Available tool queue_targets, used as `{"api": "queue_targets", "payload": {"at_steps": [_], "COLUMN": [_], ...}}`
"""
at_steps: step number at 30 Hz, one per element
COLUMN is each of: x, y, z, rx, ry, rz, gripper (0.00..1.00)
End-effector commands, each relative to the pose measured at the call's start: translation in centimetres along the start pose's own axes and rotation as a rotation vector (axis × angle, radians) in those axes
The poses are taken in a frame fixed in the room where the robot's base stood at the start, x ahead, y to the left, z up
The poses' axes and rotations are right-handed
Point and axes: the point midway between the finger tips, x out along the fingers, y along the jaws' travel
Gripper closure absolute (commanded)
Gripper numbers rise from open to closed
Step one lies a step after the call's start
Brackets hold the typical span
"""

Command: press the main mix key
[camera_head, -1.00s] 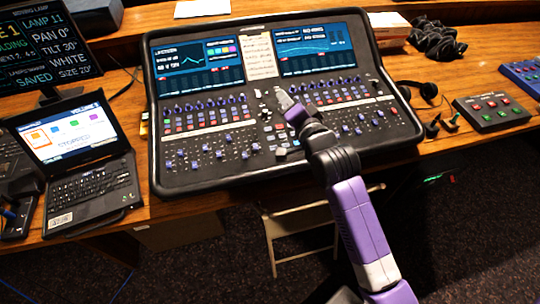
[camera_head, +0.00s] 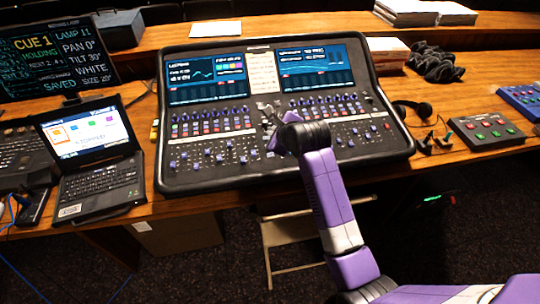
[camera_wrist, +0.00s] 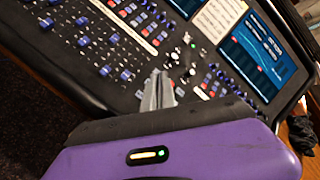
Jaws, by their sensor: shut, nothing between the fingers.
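The mixing desk (camera_head: 205,183) is a black console with two blue screens, rows of purple-capped faders and small coloured keys. In the wrist view its panel (camera_wrist: 118,72) fills much of the upper picture. My gripper (camera_head: 266,110) is over the middle of the console, below the pale label strip between the screens. In the wrist view my gripper (camera_wrist: 157,78) shows grey fingers shut together and empty, pointing at the panel's centre section. I cannot tell whether the tips touch it. Key labels are too small to read, so I cannot single out the main mix key.
A laptop (camera_head: 97,165) stands left of the console, with a cue monitor (camera_head: 55,50) behind it. A small button box (camera_head: 487,130), headphones (camera_head: 412,110) and dark cloth (camera_head: 436,66) are on the right. A folding chair (camera_head: 290,232) is under the desk.

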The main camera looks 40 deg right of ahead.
Motion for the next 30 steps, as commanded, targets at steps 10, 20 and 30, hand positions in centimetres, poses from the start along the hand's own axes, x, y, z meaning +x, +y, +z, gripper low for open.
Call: {"api": "queue_targets", "payload": {"at_steps": [10, 20, 30], "x": [0.2, 2.3, 5.2], "y": [0.1, 1.7, 3.9], "z": [-0.1, -1.7, -3.8], "rx": [-0.002, -0.003, -0.003], "ry": [0.0, -0.001, 0.0], "rz": [-0.001, -0.001, 0.0], "gripper": [1.0, 1.0, 1.0]}}
